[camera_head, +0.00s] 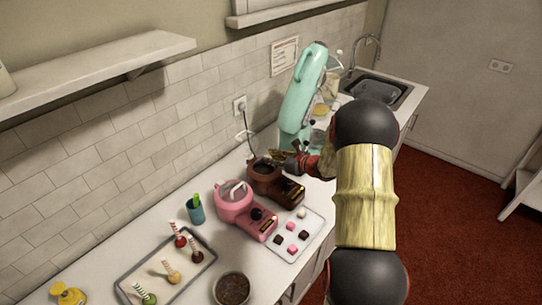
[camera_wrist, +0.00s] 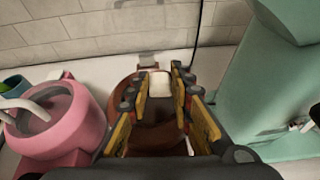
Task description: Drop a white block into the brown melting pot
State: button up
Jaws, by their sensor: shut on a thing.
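My gripper (camera_wrist: 162,88) is shut on a white block (camera_wrist: 160,82), held between its fingertips in the wrist view. The brown melting pot (camera_wrist: 158,139) shows beneath and between the fingers, with the block over the far part of its bowl. In the head view the brown melting pot (camera_head: 266,185) stands on the counter behind the pink pot. My gripper (camera_head: 290,161) comes in from the right, just above and beside the brown pot. The held block cannot be made out in the head view.
The pink melting pot (camera_head: 234,206) stands close in front of the brown one. A tall teal mixer (camera_head: 303,90) stands close behind. A white tray (camera_head: 317,224) holds several small blocks. A cord hangs at the wall. A blue cup (camera_head: 195,212) stands at left.

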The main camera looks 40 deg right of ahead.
jog(key=shift+f+b, duration=0.35)
jog(key=shift+f, duration=0.6)
jog(key=o, duration=1)
jog(key=v, duration=1.2)
